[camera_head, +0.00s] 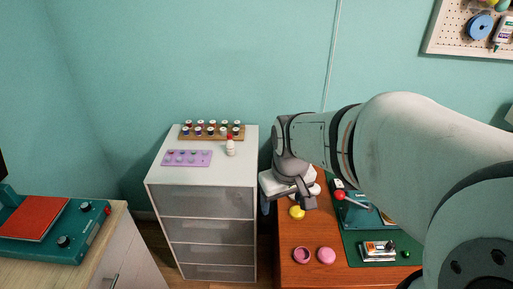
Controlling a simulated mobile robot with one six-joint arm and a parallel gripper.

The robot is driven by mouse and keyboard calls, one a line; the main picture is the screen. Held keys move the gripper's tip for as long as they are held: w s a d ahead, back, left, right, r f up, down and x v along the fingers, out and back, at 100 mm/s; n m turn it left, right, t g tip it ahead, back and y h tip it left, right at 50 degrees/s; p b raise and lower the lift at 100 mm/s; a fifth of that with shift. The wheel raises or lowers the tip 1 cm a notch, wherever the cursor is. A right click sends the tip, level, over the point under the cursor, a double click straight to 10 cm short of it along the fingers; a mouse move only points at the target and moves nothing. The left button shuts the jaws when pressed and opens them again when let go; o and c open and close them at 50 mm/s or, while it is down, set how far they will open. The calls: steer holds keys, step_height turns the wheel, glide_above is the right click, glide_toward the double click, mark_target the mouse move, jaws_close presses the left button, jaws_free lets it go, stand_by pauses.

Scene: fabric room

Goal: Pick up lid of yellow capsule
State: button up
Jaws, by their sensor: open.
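A small round yellow piece (297,212) lies on the orange-brown wooden table, near its left edge. It looks like part of the yellow capsule; I cannot tell whether it is the lid alone or lid and base together. My gripper (300,204) reaches in from the right and hangs just above and behind the yellow piece in this view. It is open, with nothing seen between its fingers. My gripper and wrist hide part of the table behind the yellow piece, so anything there is hidden.
Two pink round pieces (326,256) lie on the wooden table (340,278) in front. A green mat with a red-knobbed device (340,195) and a small machine (378,251) is to the right. A white drawer cabinet (208,185) with spools stands left.

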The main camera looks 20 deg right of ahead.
steer(key=shift+o, duration=0.3)
steer(key=w+d+f+n+g, duration=0.1)
steer(key=w+d+f+n, duration=0.1)
steer(key=w+d+f, duration=0.3)
steer(key=w+f, duration=0.1)
steer(key=w, duration=0.2)
steer(key=shift+d, duration=0.15)
steer(key=n+g, duration=0.1)
steer(key=n, duration=0.1)
glide_above(299, 210)
steer(key=a, duration=0.2)
step_height(299, 210, down, 8)
steer(key=f, duration=0.3)
steer(key=d+f, duration=0.1)
steer(key=f, duration=0.4)
steer(key=shift+d+f, duration=0.35)
steer(key=shift+d, duration=0.05)
steer(key=shift+c, duration=0.4)
steer(key=c, duration=1)
steer(key=shift+o, duration=0.2)
